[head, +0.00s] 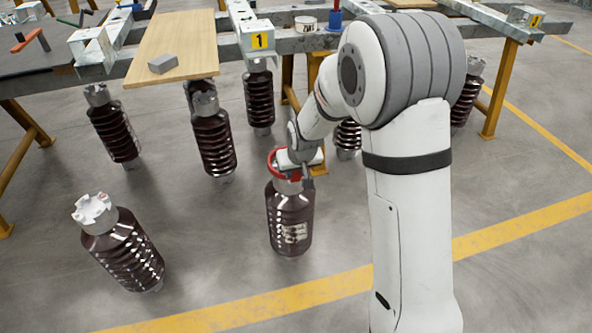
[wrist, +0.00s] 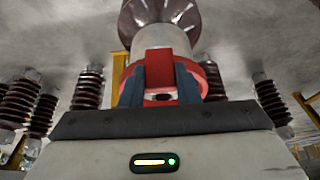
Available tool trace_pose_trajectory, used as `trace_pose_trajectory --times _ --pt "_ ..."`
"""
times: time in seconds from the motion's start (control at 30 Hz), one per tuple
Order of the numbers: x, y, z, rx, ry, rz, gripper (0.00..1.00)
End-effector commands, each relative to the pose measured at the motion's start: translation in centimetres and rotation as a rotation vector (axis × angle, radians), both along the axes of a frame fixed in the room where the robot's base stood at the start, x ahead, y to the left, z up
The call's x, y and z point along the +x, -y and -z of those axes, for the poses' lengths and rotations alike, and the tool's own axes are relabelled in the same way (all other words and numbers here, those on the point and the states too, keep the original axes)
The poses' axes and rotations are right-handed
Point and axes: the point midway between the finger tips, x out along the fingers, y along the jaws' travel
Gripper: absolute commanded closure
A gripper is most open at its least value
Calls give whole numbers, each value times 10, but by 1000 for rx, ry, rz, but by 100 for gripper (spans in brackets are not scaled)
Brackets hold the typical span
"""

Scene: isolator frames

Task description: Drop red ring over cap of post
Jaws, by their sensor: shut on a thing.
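The red ring (head: 271,164) is at the top of the grey cap (head: 288,187) of a dark brown ribbed post (head: 290,222) standing on the floor. My gripper (head: 297,172) is at the cap's top, partly hiding it. In the wrist view, my gripper (wrist: 160,88) is shut on the ring's red tab (wrist: 158,68). The ring (wrist: 213,82) shows on both sides of the fingers, close to the grey cap (wrist: 165,37). I cannot tell whether it is fully around the cap or only resting at its edge.
Another post (head: 122,248) with a notched pale cap leans on the left. Several posts stand under the steel frame (head: 350,38) behind. A yellow floor line (head: 240,308) crosses the front. Floor between the two front posts is clear.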

Motion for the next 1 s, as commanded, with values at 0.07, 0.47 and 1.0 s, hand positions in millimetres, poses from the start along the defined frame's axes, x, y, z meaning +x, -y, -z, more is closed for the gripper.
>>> trace_pose_trajectory --times 0.07,0.47,1.0 --pt "0 0 0 0 0 0 94" --pt "0 0 9 0 0 0 94" --pt "0 0 23 0 0 0 94"
